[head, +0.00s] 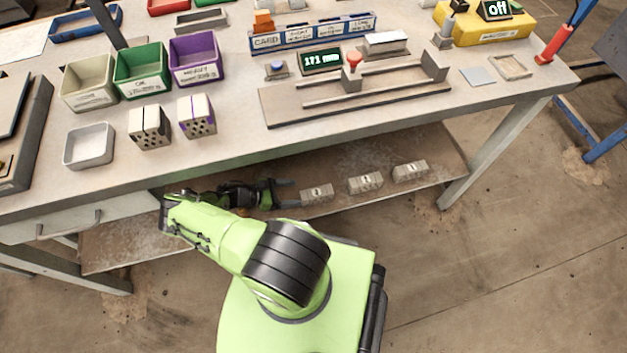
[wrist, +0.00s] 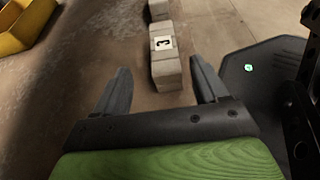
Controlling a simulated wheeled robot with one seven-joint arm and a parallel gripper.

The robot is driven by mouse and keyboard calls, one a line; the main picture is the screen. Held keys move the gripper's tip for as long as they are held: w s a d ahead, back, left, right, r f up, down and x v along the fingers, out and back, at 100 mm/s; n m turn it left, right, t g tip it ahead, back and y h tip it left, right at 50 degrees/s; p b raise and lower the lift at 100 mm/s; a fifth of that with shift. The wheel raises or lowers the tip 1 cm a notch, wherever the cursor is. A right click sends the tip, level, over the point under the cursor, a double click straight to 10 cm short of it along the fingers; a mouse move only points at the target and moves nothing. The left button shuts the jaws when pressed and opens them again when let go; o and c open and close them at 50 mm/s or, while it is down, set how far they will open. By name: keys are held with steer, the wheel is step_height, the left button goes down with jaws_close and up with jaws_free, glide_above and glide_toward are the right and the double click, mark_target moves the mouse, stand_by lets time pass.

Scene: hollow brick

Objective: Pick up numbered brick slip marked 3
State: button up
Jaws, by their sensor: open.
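The brick slip marked 3 (wrist: 166,62) is a pale grey block with a white label on top. It lies on the lower shelf under the bench, and in the head view it appears to be the leftmost brick (head: 317,194) of the row. My gripper (head: 294,194) is open and empty, just left of that brick in the head view. In the wrist view my gripper (wrist: 160,68) has one finger on each side of the brick's near end in the picture. I cannot tell whether the fingertips are level with it or above it.
Two more labelled bricks lie to the right on the shelf, a middle one (head: 365,183) and a right one (head: 410,171). The bench top (head: 235,145) overhangs the shelf. A yellow bin (wrist: 22,25) shows at the wrist view's upper left.

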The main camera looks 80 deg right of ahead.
mark_target(312, 193)
steer(key=x, duration=0.2)
steer(key=b+x, duration=0.1)
steer(key=x, duration=0.4)
steer(key=shift+s+a+f, duration=0.15)
steer(key=shift+s+a, duration=0.05)
steer(key=shift+s, duration=0.1)
jaws_close()
